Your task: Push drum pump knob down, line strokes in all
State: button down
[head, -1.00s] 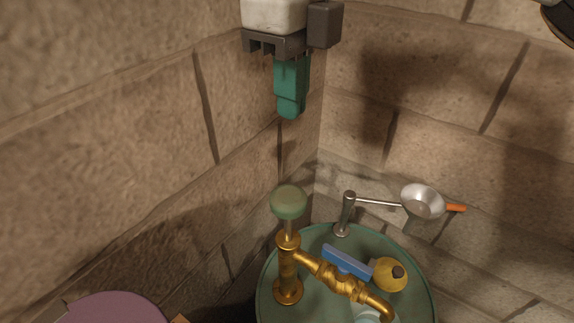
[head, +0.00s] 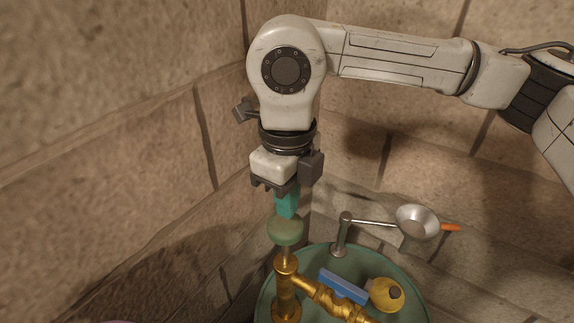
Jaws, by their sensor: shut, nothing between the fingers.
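The drum pump is brass with a curved spout (head: 330,298) and stands on the green drum (head: 405,288). Its pale green round knob (head: 286,231) sits on top of a rod, above the brass collar. A bit of the rod shows between knob and collar. My gripper (head: 287,212) points down with its teal fingers shut and empty. The fingertips are right at the top of the knob and seem to touch it; the exact contact is hard to tell.
On the drum lie a blue block (head: 343,286) and a yellow round bottle (head: 386,294) with a dark cap. Stone walls close in behind and to the left.

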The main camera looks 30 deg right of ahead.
aim_at(288, 239)
jog(key=shift+f, duration=0.95)
jog(key=shift+f, duration=0.1)
notch_tip(288, 239, down, 8)
jog(key=b, duration=0.8)
jog(key=shift+s+r, duration=0.1)
jog(key=shift+r, duration=0.1)
notch_tip(288, 239, up, 15)
jog(key=shift+f+p, duration=0.2)
jog(key=shift+p, duration=0.25)
